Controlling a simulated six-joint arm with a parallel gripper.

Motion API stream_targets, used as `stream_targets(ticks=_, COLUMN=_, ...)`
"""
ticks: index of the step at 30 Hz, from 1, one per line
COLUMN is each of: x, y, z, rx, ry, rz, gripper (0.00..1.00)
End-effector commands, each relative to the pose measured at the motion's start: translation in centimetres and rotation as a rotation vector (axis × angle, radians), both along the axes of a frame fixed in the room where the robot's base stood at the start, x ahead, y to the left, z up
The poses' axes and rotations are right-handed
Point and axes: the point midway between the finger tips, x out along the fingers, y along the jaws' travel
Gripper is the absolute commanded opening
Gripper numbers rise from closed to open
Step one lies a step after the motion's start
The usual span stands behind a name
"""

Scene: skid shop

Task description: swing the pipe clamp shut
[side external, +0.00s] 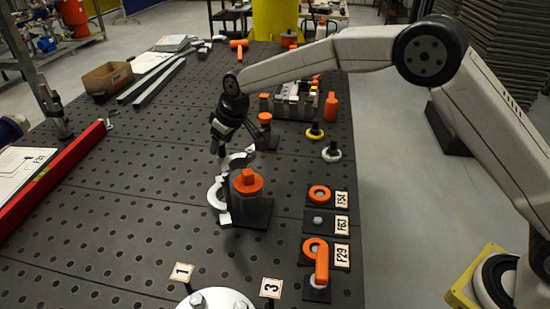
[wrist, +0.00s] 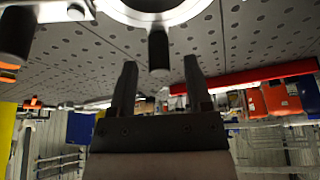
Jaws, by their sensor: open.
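The pipe clamp (side external: 215,193) is a pale, curved piece on the left of a dark block, and its two arcs look spread apart, open toward the left in the side view. An orange cap (side external: 248,181) stands on the block beside it. My gripper (side external: 219,151) is open, pointing down close to the clamp's far arc. In the wrist view my open fingers (wrist: 160,80) show with a dark peg (wrist: 158,50) just ahead of and between their tips, apart from them as far as I can tell. A pale ring part (wrist: 110,8) is cut off at the top edge.
Orange parts and labelled dark plates (side external: 341,255) lie at the right edge of the perforated table (side external: 120,230). Grey fittings (side external: 295,98) and an orange bottle (side external: 330,107) stand behind. A red beam (side external: 60,175) lies at the left. The table between beam and clamp is clear.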

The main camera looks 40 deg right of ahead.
Motion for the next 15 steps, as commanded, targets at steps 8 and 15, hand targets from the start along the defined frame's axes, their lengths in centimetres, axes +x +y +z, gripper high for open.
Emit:
stream_targets(ticks=8, x=0.0, y=0.0, z=-0.67, rx=0.0, ry=-0.001, rz=0.0, gripper=0.63)
stream_targets(ticks=15, x=0.01, y=-0.01, z=-0.67, rx=0.0, ry=-0.001, rz=0.0, gripper=0.63)
